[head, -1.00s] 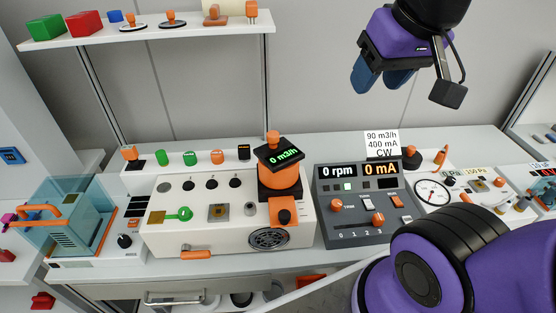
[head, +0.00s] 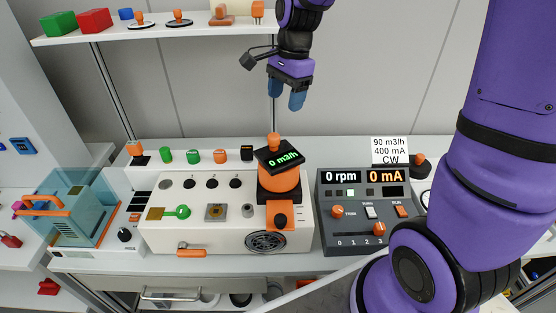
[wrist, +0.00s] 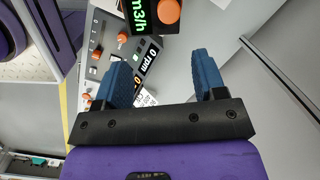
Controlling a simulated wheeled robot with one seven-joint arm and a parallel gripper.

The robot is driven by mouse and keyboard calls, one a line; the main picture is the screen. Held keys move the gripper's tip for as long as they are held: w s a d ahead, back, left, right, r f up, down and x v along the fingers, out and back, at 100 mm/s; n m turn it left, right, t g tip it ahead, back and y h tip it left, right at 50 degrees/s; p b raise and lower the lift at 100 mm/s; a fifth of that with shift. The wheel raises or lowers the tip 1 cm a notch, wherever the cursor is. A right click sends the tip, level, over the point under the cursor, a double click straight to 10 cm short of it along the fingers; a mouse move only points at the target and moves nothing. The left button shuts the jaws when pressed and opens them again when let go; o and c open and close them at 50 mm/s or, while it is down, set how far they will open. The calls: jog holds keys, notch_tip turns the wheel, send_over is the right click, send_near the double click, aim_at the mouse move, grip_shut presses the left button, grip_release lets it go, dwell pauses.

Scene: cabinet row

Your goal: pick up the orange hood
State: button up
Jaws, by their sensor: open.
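The orange hood (head: 279,184) stands upright on the right part of a white bench unit. It has a round orange body, a tilted black display reading "0 m3/h" in green and an orange knob (head: 273,140) on top. My gripper (head: 287,100) is open and empty, with blue fingers pointing down, in the air above the hood and apart from it. In the wrist view, the hood's display (wrist: 139,14) and orange knob (wrist: 168,11) show at the top edge, beyond the fingers (wrist: 160,78). The rest of the hood is cut off there.
The white unit (head: 160,235) carries several small sockets and an orange handle. A grey control panel (head: 348,240) reading "0 rpm" and "0 mA" stands right of it, with a sign behind. A shelf (head: 180,31) with blocks is at upper left. A teal clear box (head: 75,215) stands at left.

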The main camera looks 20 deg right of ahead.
aim_at(274, 135)
jog(key=shift+m, duration=0.8)
jog(key=f, duration=0.4)
jog(key=w+a+f, duration=0.1)
jog(key=f, duration=0.4)
jog(key=a+f, duration=0.1)
jog(key=f, duration=0.3)
jog(key=shift+w+a+f, duration=0.25)
jog(key=shift+w, duration=0.05)
jog(key=shift+c, duration=0.2)
grip_shut()
